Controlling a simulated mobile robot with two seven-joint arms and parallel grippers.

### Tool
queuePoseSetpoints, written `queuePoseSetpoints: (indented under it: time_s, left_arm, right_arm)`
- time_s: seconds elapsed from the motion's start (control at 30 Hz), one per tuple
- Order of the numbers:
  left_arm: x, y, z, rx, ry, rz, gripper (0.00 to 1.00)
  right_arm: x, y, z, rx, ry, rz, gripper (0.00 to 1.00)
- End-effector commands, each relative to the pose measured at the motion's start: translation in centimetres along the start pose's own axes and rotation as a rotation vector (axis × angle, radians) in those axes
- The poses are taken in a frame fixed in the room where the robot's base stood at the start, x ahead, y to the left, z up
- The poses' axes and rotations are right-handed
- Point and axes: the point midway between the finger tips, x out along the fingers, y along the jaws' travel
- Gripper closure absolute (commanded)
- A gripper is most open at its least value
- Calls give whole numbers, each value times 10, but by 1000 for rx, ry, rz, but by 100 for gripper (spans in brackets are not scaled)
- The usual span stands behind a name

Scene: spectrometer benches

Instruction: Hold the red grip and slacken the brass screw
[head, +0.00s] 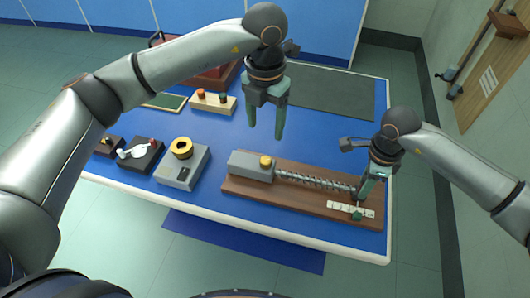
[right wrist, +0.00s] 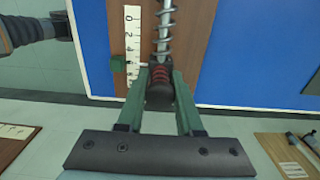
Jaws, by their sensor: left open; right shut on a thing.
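The brass screw (head: 265,161) is a small yellow knob on top of the grey block (head: 247,168) at the left end of a brown board. A coiled spring (head: 315,180) runs from the block rightward to my right gripper (head: 362,196). In the right wrist view, my right gripper's fingers are shut on the red grip (right wrist: 160,76), a dark red ribbed piece at the spring's end. In the head view the grip is mostly hidden by the gripper. My left gripper (head: 265,134) is open and empty, fingers down, apart from the screw and just behind it in the picture.
A white scale (head: 340,206) and a green marker (head: 357,216) lie on the brown board (head: 290,205). The dark mat (head: 330,93) at the back is clear.

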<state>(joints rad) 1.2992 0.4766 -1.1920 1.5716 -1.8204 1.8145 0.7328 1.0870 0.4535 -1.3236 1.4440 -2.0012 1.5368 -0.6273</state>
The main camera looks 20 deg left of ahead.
Motion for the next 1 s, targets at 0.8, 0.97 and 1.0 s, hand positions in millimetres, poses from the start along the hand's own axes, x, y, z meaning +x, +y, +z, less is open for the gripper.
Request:
queuePoseSetpoints:
  time_s: [0.8,0.97,1.0]
  left_arm:
    - [13,1,0,962,5,-3,31]
    - [41,1,-1,959,5,-4,31]
    - [49,1,-1,958,6,-5,31]
  right_arm:
    - [-1,-1,-2,3,3,-3,100]
    - [-1,-1,-2,3,3,-3,100]
    - [-1,-1,-2,3,3,-3,100]
